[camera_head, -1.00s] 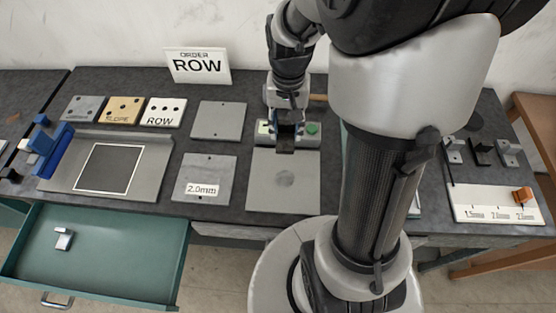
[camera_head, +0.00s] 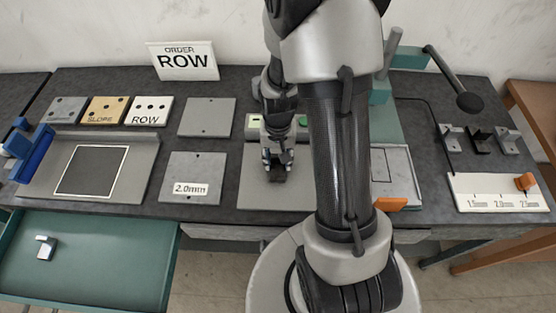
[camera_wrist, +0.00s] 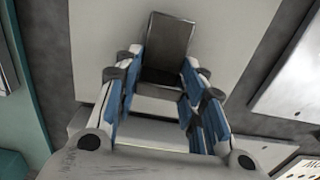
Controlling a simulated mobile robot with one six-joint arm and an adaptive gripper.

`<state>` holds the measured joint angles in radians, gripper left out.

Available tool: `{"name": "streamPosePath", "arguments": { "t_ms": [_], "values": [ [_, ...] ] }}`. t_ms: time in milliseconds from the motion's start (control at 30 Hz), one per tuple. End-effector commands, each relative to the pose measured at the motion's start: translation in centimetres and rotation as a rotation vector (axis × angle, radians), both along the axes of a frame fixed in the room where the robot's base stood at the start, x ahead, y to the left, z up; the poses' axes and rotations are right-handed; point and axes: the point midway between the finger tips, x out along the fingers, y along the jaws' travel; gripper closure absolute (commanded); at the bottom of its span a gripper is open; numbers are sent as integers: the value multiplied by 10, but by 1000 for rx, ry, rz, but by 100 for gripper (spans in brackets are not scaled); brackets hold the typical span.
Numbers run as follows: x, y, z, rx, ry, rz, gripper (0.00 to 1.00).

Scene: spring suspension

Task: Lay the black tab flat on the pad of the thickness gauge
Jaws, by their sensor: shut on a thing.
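My gripper (camera_head: 276,154) is shut on the black tab (camera_head: 277,173), low over the grey plate (camera_head: 252,185) of the thickness gauge. The gauge's pale housing with a green button (camera_head: 301,121) stands behind the plate, partly hidden by my arm. The round pad mark on the plate is hidden behind the gripper and tab. In the wrist view the black tab (camera_wrist: 168,42) sticks out beyond the blue-lined fingers (camera_wrist: 160,75), over the pale plate. I cannot tell whether the tab touches the plate.
A grey plate labelled 2.0mm (camera_head: 192,172) lies to the left. An open teal drawer (camera_head: 105,245) holds a metal clip (camera_head: 46,246). A white scale board (camera_head: 495,198) lies far right.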

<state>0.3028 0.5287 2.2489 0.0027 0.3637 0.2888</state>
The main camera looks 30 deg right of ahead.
Motion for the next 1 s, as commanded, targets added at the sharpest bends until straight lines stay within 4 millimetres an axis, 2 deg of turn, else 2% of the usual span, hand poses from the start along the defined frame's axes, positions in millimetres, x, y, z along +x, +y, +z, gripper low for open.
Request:
{"name": "streamPosePath", "arguments": {
  "t_ms": [33,400,433,733,1000],
  "values": [
    [0,0,-6,1,2,0,90],
    [0,0,-10,-1,-1,0,90],
    [0,0,-10,-1,-1,0,62],
    [0,0,-9,-1,-1,0,43],
    [0,0,-8,-1,-1,0,43]
  ]
}}
